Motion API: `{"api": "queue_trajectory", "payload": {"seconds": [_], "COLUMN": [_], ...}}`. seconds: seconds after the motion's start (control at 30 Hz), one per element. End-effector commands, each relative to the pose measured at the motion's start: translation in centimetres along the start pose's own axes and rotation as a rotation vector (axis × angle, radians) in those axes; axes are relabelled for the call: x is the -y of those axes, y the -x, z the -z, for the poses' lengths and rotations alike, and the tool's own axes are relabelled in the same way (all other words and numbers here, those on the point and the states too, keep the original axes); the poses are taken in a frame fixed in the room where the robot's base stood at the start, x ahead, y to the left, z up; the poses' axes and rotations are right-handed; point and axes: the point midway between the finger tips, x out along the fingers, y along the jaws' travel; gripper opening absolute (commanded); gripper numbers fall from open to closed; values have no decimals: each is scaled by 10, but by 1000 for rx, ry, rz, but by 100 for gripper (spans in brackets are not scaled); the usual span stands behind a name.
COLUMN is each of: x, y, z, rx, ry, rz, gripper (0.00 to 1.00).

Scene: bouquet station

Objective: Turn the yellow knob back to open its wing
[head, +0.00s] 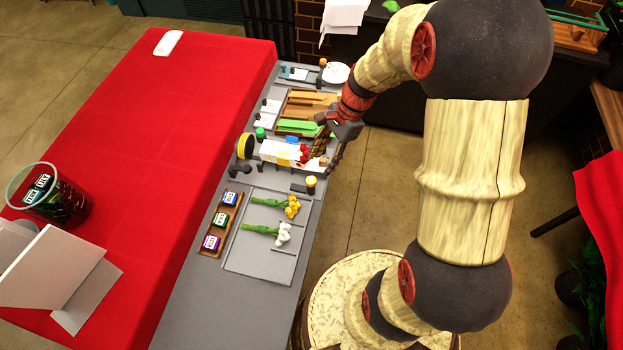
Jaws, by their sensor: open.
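A small yellow knob (311,181) stands on a dark base near the right edge of the grey work surface, in the head view. A larger yellow round piece (246,146) stands at the left of the white wrapped bundle (278,150); which yellow part turns a wing is too small to tell. My gripper (329,151) is open above the right edge of the station, beside the red flowers (303,153) and apart from the small yellow knob, a little above it in the picture. The gripper's fingers are partly dark and small, and no object shows clearly between them.
A green knob (260,132) and wooden tray (305,106) lie farther back. Yellow flowers (292,207), white flowers (283,234) and a rack of labelled jars (220,222) are in front. A glass container (50,197) stands on the red cloth (170,130), mostly clear.

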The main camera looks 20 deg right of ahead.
Motion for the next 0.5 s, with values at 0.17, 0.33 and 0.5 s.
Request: {"api": "queue_trajectory", "payload": {"seconds": [0.17, 0.33, 0.5], "x": [-1, -1, -1], "y": [-13, -40, -64], "z": [0, 0, 0], "rx": [0, 0, -1], "ry": [-18, -17, -15], "rz": [-3, -4, -3], "gripper": [42, 42, 42]}}
